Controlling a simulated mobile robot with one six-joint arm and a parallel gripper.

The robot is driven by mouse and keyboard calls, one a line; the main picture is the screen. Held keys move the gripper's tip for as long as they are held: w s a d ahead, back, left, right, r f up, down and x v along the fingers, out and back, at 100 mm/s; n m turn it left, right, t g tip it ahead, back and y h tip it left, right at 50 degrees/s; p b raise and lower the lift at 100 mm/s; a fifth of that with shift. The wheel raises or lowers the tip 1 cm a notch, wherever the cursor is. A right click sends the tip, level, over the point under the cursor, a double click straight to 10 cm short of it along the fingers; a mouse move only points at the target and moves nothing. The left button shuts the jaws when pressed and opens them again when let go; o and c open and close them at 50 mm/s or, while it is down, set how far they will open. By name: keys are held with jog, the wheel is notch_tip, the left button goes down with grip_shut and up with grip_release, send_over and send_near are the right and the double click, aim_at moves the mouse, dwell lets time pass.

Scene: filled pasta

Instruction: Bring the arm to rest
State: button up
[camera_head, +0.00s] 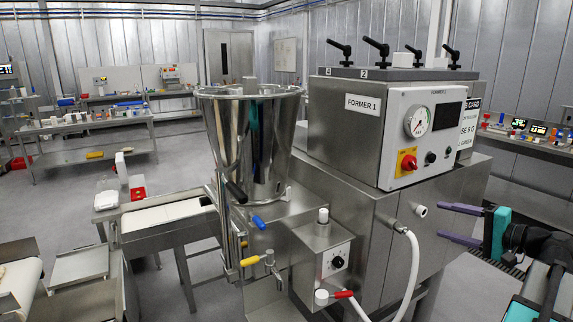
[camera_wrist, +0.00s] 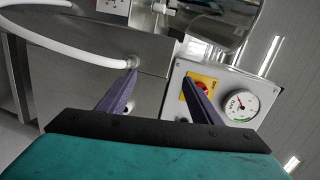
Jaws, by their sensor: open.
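My gripper (camera_head: 461,224) is at the right of the head view, with its two purple fingers apart and nothing between them. It points left toward the steel body of the machine marked FORMER 1 (camera_head: 340,135). In the wrist view my gripper (camera_wrist: 158,92) shows its open fingers in front of the machine's side. One finger appears near the white hose's fitting (camera_wrist: 132,62). The other overlaps the control panel (camera_wrist: 222,95), near the red and yellow switch. I cannot tell the exact gap to the machine.
A steel hopper (camera_head: 250,140) and a white hose (camera_head: 410,265) with valve handles are left of my gripper. A side bench (camera_head: 530,150) with small items stands behind it at the right. Open floor (camera_head: 465,290) shows below my gripper. A conveyor (camera_head: 165,215) stands farther left.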

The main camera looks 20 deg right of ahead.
jog(key=w+a+f+n+g+y, duration=0.1)
jog(key=w+a+f+g, duration=0.15)
jog(key=a+f, duration=0.55)
jog(key=w+a+f+g, duration=0.25)
jog(key=a+f, duration=0.25)
jog(key=f, duration=0.7)
jog(key=w+a+f+n+g+y, duration=0.1)
jog(key=w+a+f+g, duration=0.15)
jog(key=a+f, duration=0.6)
jog(key=s+a+f+n+g+h, duration=0.1)
jog(key=s+a+f+n+g, duration=0.15)
jog(key=a+f, duration=0.65)
jog(key=s+a+f+n+g, duration=0.1)
jog(key=s+a+f+g, duration=0.3)
jog(key=f, duration=0.8)
jog(key=s+a+f+n+g+h, duration=0.35)
jog(key=s+a+f, duration=0.25)
jog(key=s+f, duration=0.45)
jog(key=s+a+f+n+g+h, duration=0.3)
jog(key=s+a+f+n, duration=0.4)
jog(key=s, duration=0.7)
notch_tip(320, 180, down, 9)
jog(key=d+m+b, duration=0.1)
jog(key=m+b, duration=0.1)
jog(key=b, duration=0.5)
jog(key=shift+w+d+m+b, duration=0.2)
jog(key=shift+w+m+b, duration=0.15)
jog(key=shift+w, duration=0.1)
